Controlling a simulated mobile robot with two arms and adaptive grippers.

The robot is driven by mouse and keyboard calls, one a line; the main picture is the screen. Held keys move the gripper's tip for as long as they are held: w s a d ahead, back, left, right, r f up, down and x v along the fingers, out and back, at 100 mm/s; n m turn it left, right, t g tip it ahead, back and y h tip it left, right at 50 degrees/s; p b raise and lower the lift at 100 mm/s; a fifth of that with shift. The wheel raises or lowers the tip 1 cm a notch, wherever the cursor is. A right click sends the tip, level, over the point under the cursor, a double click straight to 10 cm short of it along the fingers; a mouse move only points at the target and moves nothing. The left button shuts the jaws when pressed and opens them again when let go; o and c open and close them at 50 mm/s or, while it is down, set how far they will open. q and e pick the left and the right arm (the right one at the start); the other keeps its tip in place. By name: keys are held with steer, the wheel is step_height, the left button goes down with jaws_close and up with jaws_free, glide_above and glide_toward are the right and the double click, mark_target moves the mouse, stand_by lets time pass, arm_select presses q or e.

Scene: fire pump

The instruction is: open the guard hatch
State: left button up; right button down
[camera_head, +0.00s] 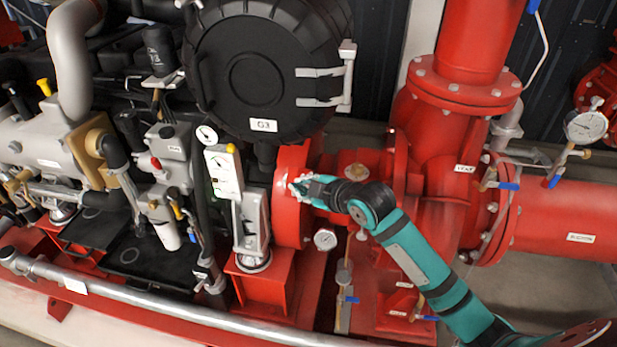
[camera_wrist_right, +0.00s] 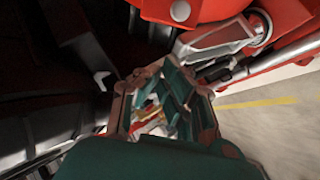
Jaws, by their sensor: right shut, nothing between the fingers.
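My right gripper (camera_head: 297,188) is shut and empty in the head view. Its fingertips are at the red round housing (camera_head: 288,215) below the black drum; I cannot tell whether they touch it. In the right wrist view the gripper's fingers (camera_wrist_right: 160,112) are in front of dark and red machine parts. No part is clearly labelled as the guard hatch. The round black cover (camera_head: 250,80), with a small plate reading G3 and metal brackets (camera_head: 340,75) on its right, is closed above the gripper. My left gripper is not in view.
A white gauge panel (camera_head: 224,172) stands left of the gripper. A small gauge (camera_head: 325,239) hangs just below it. Large red pipes (camera_head: 565,215) with flanges and blue-handled valves fill the right. A grey rail (camera_head: 150,305) runs along the front.

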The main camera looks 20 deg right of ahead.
steer(key=w+f+p, duration=0.2)
steer(key=w+f, duration=0.2)
steer(key=w, duration=0.2)
steer(key=shift+d+f+p, duration=0.3)
steer(key=shift+f+p, duration=0.05)
